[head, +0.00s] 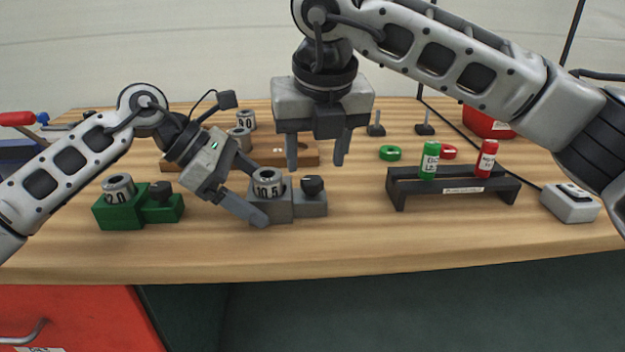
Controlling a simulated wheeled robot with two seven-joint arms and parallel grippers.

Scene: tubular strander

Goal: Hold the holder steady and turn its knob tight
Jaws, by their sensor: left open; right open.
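A grey holder (283,208) stands on the wooden bench, with a silver die marked 10.5 (268,187) in it and a black knob (313,186) on its right part. My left gripper (258,190) is open at the holder's left end. One finger reaches low in front of the holder's left side and the other is behind it; I cannot tell whether they touch it. My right gripper (316,160) is open and empty, pointing down above and behind the holder and its knob. A green holder (122,209) with a die marked 2.0 and a black knob stands to the left.
A wooden block (290,154) with dies, one marked 9.0 (246,121), lies behind. A black rack (454,187) with a green bottle (430,161) and a red bottle (486,159) stands right. A light grey box (570,204) is at far right. The bench front is clear.

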